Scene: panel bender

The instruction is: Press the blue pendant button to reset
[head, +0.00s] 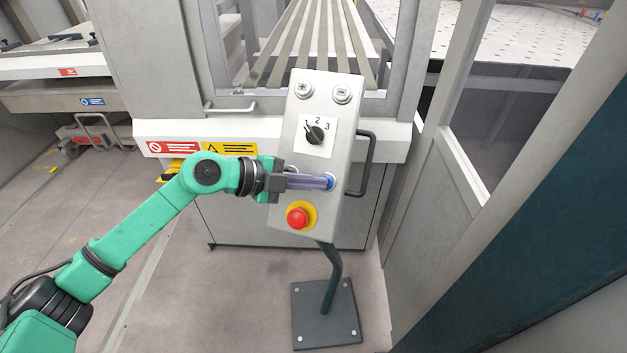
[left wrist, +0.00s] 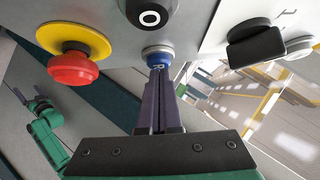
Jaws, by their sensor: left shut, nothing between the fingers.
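The grey pendant box (head: 333,95) stands tilted on a post in the middle of the head view. Its blue button (head: 331,183) is at the lower right of the panel, mostly hidden behind my left gripper's fingertips. My left gripper (head: 322,182) comes in from the left, its fingers shut together and empty, with the tips at the button. In the left wrist view the blue button (left wrist: 157,51) sits straight ahead of the shut fingertips (left wrist: 157,72). The tips appear to touch it; how far it is pressed I cannot tell. My right gripper is not in the head view.
A red emergency stop (head: 297,218) on a yellow ring sits just below the fingers. A black rotary selector (head: 315,134) is above them. The machine frame (head: 155,55) stands behind; floor at left is clear.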

